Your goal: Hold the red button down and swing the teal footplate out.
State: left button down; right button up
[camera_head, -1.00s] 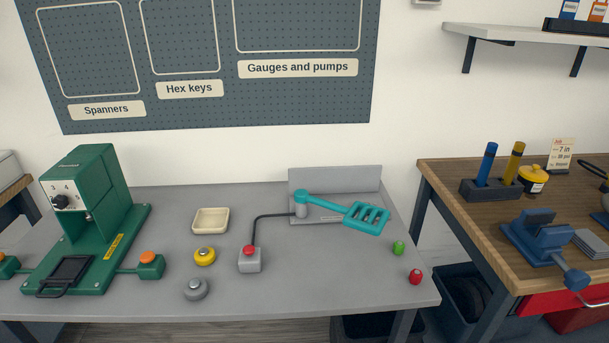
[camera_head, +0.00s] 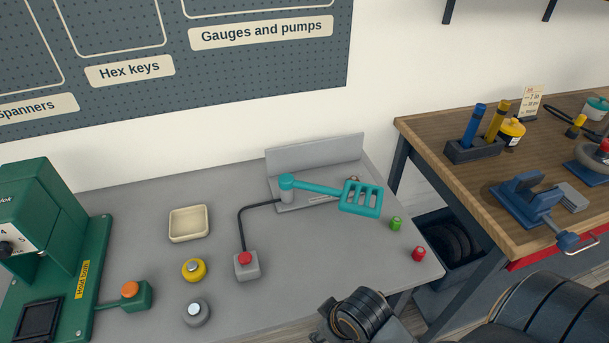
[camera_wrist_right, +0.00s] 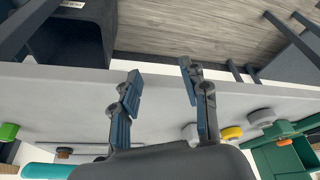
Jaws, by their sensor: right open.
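The red button (camera_head: 244,258) sits on top of a small grey box (camera_head: 247,271) on the grey bench, and nothing touches it. A dark cable runs from the box to a grey bracket (camera_head: 315,152) at the back. The teal footplate (camera_head: 361,198) is a slotted plate on a teal arm, which joins a grey post at its left end and points right. My right gripper (camera_wrist_right: 158,84) is open and empty in the right wrist view, above the bench near its front edge. My right arm shows at the lower right of the head view, apart from both. My left gripper is out of view.
A yellow knob (camera_head: 194,270), a grey knob (camera_head: 196,312) and a cream tray (camera_head: 189,223) stand left of the button. A green press (camera_head: 97,262) is farther left. Small green (camera_head: 396,223) and red (camera_head: 419,254) pieces lie right. A wooden bench (camera_head: 441,178) stands beyond a gap.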

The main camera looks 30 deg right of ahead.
jog(key=w+n, duration=0.1)
jog(key=w, duration=0.1)
jog(key=w+r, duration=0.1)
jog(key=w, duration=0.1)
jog(key=w+r+n+y, duration=0.1)
jog(key=w, duration=0.1)
jog(key=shift+w+a+r+n, duration=0.15)
jog(key=shift+w+a+n, duration=0.15)
jog(key=w+d+r+n, duration=0.1)
jog(key=w, duration=0.1)
jog(key=w+d+r, duration=0.1)
jog(key=w, duration=0.2)
jog(key=w+d+r+n, duration=0.1)
jog(key=w, duration=0.2)
jog(key=shift+d+n, duration=0.3)
jog(key=shift+d, duration=0.05)
jog(key=w+d+r+n, duration=0.1)
jog(key=w+d+r, duration=0.4)
jog(key=w+d, duration=0.15)
jog(key=t, duration=0.1)
send_near(320, 187)
jog(key=p+x, duration=0.2)
jog(key=x, duration=0.7)
jog(key=shift+p, duration=0.3)
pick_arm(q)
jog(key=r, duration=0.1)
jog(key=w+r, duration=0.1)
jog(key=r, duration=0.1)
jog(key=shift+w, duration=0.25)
